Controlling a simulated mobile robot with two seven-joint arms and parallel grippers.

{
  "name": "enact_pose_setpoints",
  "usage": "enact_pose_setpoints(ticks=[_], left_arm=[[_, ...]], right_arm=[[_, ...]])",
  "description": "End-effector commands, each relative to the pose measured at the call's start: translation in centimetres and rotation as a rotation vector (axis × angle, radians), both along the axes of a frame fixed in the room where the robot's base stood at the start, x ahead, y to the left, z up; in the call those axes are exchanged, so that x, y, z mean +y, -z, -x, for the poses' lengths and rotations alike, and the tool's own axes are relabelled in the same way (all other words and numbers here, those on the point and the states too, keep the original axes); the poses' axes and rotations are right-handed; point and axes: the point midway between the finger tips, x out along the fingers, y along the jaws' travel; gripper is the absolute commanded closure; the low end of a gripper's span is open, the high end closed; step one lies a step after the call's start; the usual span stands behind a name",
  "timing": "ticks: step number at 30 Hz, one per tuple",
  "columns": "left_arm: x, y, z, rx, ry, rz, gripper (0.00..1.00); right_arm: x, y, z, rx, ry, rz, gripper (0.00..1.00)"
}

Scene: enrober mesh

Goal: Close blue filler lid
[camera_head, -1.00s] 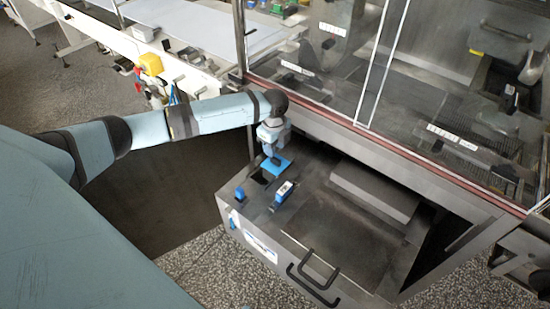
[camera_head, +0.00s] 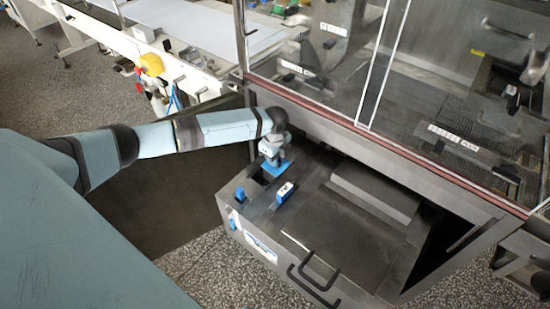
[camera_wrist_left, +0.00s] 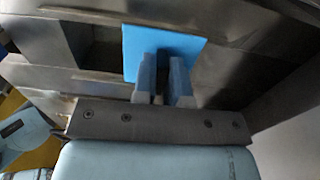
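The blue lid (camera_head: 281,170) is at the far left corner of the steel machine top, beside a dark square opening (camera_head: 262,178). My left gripper (camera_head: 272,162) is right at the lid and hides part of it. In the left wrist view the lid (camera_wrist_left: 165,40) is a flat blue plate just beyond the fingertips, and the dark recess (camera_wrist_left: 98,45) lies to its left. The two fingers (camera_wrist_left: 163,75) stand a little apart, with nothing clearly held between them. Whether the fingertips touch the lid is hard to tell. My right gripper is not in view.
A blue and white switch block (camera_head: 284,192) and a small blue knob (camera_head: 240,194) stand near the opening. A dark handle (camera_head: 318,275) is at the machine's front. A glazed guard with a red-brown lower rail (camera_head: 340,121) rises behind.

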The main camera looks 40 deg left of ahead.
Motion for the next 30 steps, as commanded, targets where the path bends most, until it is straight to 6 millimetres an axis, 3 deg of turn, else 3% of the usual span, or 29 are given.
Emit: enact_pose_setpoints(ticks=[5, 15, 28, 30], left_arm=[[0.1, -0.3, 0.6, 0.002, 0.000, 0.000, 1.00], [0.5, -0.5, 5.6, 0.003, 0.000, -0.001, 1.00], [0.5, 0.1, 6.7, 0.003, 0.001, 0.001, 1.00], [0.5, 0.1, 6.7, 0.004, 0.001, 0.001, 0.76]], right_arm=[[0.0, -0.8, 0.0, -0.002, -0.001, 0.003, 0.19], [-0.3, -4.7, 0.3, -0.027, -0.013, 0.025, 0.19], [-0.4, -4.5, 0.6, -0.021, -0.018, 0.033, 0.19], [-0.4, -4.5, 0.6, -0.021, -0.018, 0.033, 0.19]])
